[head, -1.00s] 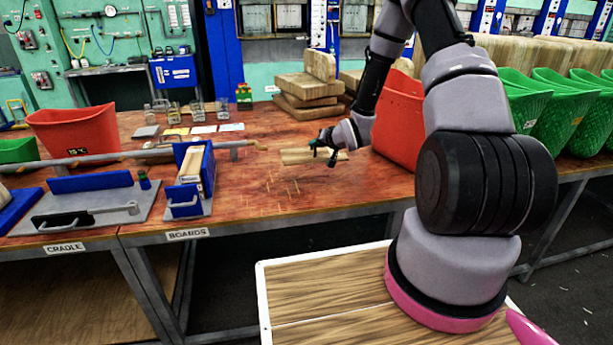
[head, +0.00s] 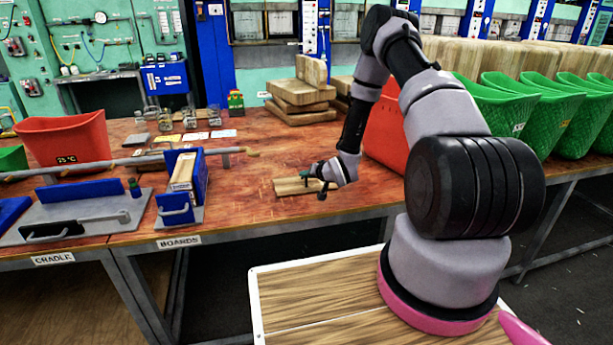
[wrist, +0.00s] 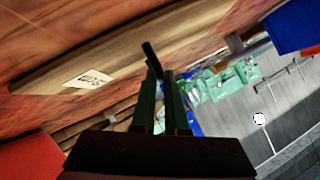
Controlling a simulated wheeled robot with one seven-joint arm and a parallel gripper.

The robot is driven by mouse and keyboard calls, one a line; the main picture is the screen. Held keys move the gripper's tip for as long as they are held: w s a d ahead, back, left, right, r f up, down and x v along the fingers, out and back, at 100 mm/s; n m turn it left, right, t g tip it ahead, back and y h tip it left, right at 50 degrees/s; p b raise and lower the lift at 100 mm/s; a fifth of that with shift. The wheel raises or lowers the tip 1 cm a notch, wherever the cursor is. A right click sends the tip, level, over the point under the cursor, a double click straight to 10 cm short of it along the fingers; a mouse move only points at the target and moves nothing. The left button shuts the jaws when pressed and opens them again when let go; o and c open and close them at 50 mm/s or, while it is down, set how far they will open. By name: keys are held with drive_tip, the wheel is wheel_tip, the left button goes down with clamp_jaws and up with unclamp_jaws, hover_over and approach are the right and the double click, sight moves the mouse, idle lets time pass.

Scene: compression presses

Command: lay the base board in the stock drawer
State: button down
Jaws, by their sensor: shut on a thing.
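The base board (head: 290,187) is a pale, flat wooden piece over the red-brown worktop, right of the stock drawer. My gripper (head: 308,178) is shut on it near its right end. In the wrist view the board (wrist: 45,82) runs slantwise past my dark fingers (wrist: 158,72), with a small white label on its face. I cannot tell whether it touches the worktop. The blue stock drawer (head: 167,217) stands on a grey plate above the BOARDS sign, with a handle in front and a pale board lying in it. The drawer's inside is only partly visible.
A grey rod (head: 110,163) with a tan tip crosses behind the drawer. The cradle plate (head: 75,218) is at left. A red bin (head: 384,127) stands right of my gripper, partly behind my arm. Stacked wooden blocks (head: 300,95) stand behind. Worktop between board and drawer is clear.

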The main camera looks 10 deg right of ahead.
drive_tip(key=shift+f, duration=0.1)
drive_tip(key=c, duration=0.9)
unclamp_jaws()
drive_tip(key=shift+c, duration=0.2)
